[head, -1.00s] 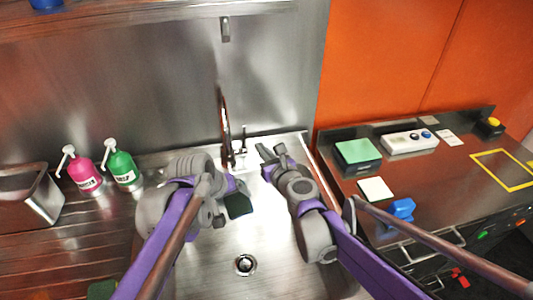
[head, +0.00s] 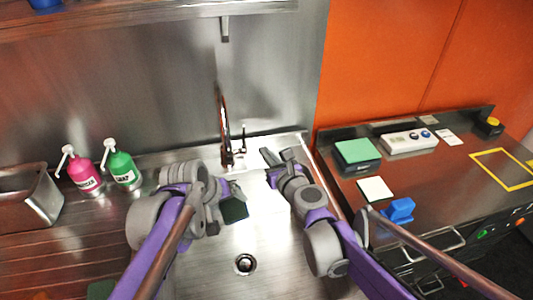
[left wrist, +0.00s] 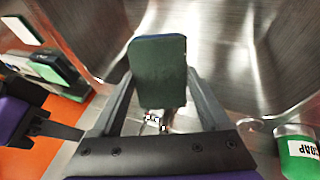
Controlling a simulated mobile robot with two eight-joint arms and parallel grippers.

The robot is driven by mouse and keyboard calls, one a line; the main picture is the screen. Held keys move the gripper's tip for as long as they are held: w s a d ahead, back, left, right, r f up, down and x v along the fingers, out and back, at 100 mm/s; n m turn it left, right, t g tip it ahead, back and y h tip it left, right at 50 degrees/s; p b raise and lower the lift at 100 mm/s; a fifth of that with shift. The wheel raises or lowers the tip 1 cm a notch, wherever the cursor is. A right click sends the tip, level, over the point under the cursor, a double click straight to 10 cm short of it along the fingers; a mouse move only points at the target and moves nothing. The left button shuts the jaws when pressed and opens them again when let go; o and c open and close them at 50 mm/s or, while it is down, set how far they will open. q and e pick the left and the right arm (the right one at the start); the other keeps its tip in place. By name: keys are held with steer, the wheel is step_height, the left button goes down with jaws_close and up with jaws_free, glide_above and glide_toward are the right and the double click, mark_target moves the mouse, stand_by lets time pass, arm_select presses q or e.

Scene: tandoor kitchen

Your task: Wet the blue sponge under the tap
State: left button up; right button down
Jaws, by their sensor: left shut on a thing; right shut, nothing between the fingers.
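My left gripper (head: 226,203) is shut on a sponge (head: 235,211) and holds it above the sink (head: 215,264). The sponge shows a dark green face and a blue edge in the left wrist view (left wrist: 158,75), between the two fingers. The tap (head: 223,125) rises at the sink's back, with a curved copper-coloured spout and a small lever (head: 241,139) beside it. The sponge is in front of and below the spout; I cannot tell if it is directly beneath. No clear water stream shows. My right gripper (head: 270,159) is shut and empty, close to the right of the tap.
Pink (head: 83,173) and green (head: 123,168) pump bottles and a metal bin (head: 30,195) stand left of the sink. The right counter holds a green-topped block (head: 357,151), a white pad (head: 375,189), a blue object (head: 399,210) and a control box (head: 409,142).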

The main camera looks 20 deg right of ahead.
arm_select(q)
steer(key=shift+s+a, duration=0.95)
steer(key=shift+a, duration=0.25)
steer(key=shift+s+a, duration=0.9)
steer(key=shift+a, duration=0.25)
arm_select(e)
steer(key=shift+r, duration=0.25)
